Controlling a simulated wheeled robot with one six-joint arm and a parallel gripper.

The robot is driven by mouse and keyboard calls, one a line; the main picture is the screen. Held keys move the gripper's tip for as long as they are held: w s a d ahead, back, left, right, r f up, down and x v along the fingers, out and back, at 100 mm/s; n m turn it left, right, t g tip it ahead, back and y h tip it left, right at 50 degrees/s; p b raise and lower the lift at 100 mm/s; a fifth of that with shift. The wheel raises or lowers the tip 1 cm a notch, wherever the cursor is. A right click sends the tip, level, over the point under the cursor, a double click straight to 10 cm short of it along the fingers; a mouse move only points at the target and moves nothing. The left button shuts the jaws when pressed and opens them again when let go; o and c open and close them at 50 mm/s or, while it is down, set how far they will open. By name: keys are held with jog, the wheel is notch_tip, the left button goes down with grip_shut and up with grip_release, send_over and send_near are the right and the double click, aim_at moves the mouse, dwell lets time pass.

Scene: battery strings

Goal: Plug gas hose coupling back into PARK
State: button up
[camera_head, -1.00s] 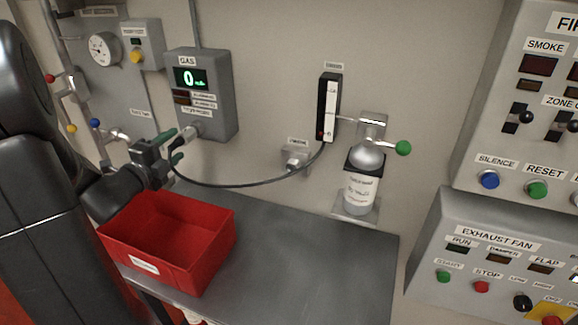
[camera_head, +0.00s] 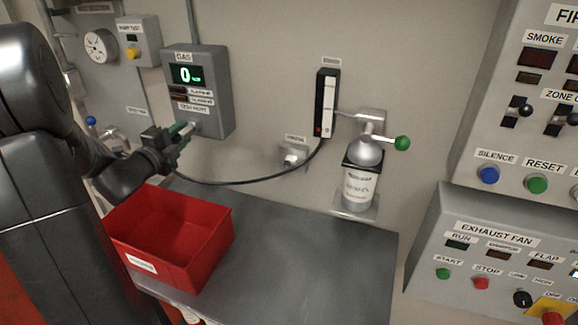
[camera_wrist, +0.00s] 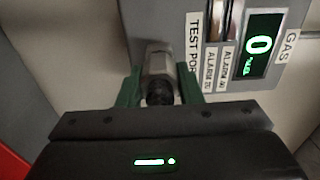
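The gas hose coupling (camera_wrist: 158,78) is a grey and dark cylinder at the test port of the gas detector (camera_head: 216,115). My gripper (camera_head: 184,131) has reached it; its green fingers stand on either side in the wrist view (camera_wrist: 160,92). The fingers look open, with narrow gaps beside the coupling; contact is not clear. The black hose (camera_head: 235,183) sags from behind the gripper to the flowmeter (camera_head: 327,103). The small grey wall socket (camera_head: 293,156) under a label, too small to read surely, appears to be PARK; nothing is plugged into its front.
A red bin (camera_head: 187,266) stands below my gripper on the grey bench (camera_head: 300,265). A gas bottle (camera_head: 360,185) with a green-knobbed valve (camera_head: 402,143) hangs right of the socket. Control panels (camera_head: 500,225) fill the right side. The wall between detector and socket is clear apart from the hose.

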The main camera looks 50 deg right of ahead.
jog(key=shift+c, duration=0.9)
jog(key=shift+s+a, duration=0.1)
jog(key=shift+a, duration=0.2)
jog(key=shift+s+a+b, duration=0.2)
jog(key=shift+a+b, duration=0.1)
jog(key=shift+a, duration=0.1)
jog(key=shift+b+v, duration=0.3)
jog(key=shift+v, duration=0.8)
jog(key=shift+b+v, duration=0.45)
jog(key=shift+v, duration=2)
